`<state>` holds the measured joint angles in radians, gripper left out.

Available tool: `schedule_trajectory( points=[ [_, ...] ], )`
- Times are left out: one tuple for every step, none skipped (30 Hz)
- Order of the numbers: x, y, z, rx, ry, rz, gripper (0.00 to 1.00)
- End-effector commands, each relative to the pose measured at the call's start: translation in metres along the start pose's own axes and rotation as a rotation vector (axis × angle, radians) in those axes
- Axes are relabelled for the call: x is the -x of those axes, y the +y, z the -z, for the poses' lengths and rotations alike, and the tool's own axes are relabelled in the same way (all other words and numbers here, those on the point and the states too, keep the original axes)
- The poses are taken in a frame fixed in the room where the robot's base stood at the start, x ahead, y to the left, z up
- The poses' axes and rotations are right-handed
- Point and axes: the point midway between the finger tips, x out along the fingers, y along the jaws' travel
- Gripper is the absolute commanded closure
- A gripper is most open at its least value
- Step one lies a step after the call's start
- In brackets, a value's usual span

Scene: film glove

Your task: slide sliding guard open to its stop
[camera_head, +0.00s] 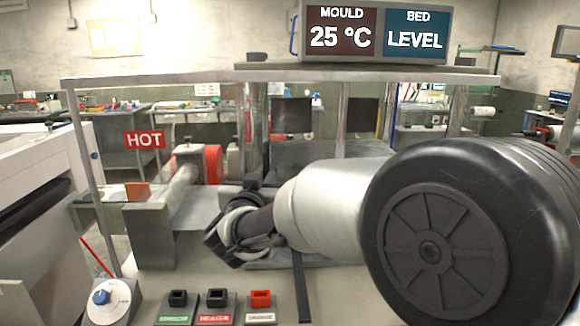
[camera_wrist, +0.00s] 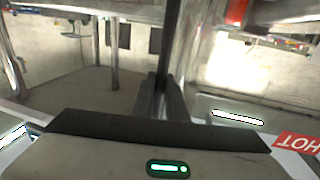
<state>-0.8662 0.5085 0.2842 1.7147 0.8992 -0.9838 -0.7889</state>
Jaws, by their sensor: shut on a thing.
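The sliding guard (camera_head: 300,78) is a metal-framed structure above the bench in the head view. A red HOT sign (camera_head: 145,139) shows at its left and appears upside down at the lower right of the wrist view (camera_wrist: 298,145). My gripper (camera_wrist: 162,103) is shut on a dark upright bar (camera_wrist: 172,40), which looks like the guard's handle. In the head view my wrist is low in the middle, in front of the machine. My arm hides the right part of the guard, and the fingertips are not clear there.
A display (camera_head: 376,32) reads mould 25 °C and bed LEVEL. A knob (camera_head: 101,298) and several switches (camera_head: 217,300) line the front edge, below my wrist. A roller with a red end (camera_head: 212,164) sits behind the frame. A white machine (camera_head: 40,190) stands at left.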

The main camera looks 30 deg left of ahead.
Motion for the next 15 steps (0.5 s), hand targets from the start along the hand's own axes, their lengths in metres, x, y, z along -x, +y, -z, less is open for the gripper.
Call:
schedule_trajectory(
  points=[
    [0.0006, -0.0039, 0.0004, 0.001, 0.0, 0.001, 1.0],
    [0.0008, -0.0053, 0.0005, 0.001, 0.0, 0.001, 1.0],
    [0.001, -0.0069, 0.0005, 0.001, 0.001, 0.001, 1.0],
    [0.0011, -0.0078, 0.0004, 0.001, 0.001, 0.001, 1.0],
    [0.0013, -0.0086, 0.0004, 0.001, 0.001, 0.001, 1.0],
    [0.0015, -0.0093, 0.0004, 0.001, 0.001, 0.001, 1.0],
    [0.0016, -0.0097, 0.0003, 0.0, 0.002, 0.001, 1.0],
    [0.0017, -0.01, 0.0003, 0.0, 0.002, 0.002, 1.0],
    [0.0017, -0.0103, 0.0004, 0.0, 0.002, 0.002, 1.0],
    [0.0018, -0.0105, 0.0005, 0.0, 0.002, 0.003, 1.0],
    [0.0019, -0.0106, 0.0006, 0.0, 0.002, 0.003, 1.0],
    [0.0019, -0.0109, 0.0007, 0.0, 0.002, 0.004, 1.0],
    [0.002, -0.0111, 0.0008, 0.0, 0.002, 0.004, 1.0],
    [0.002, -0.0112, 0.001, 0.0, 0.002, 0.005, 1.0],
    [0.0021, -0.0115, 0.0011, -0.001, 0.003, 0.006, 1.0]
  ],
)
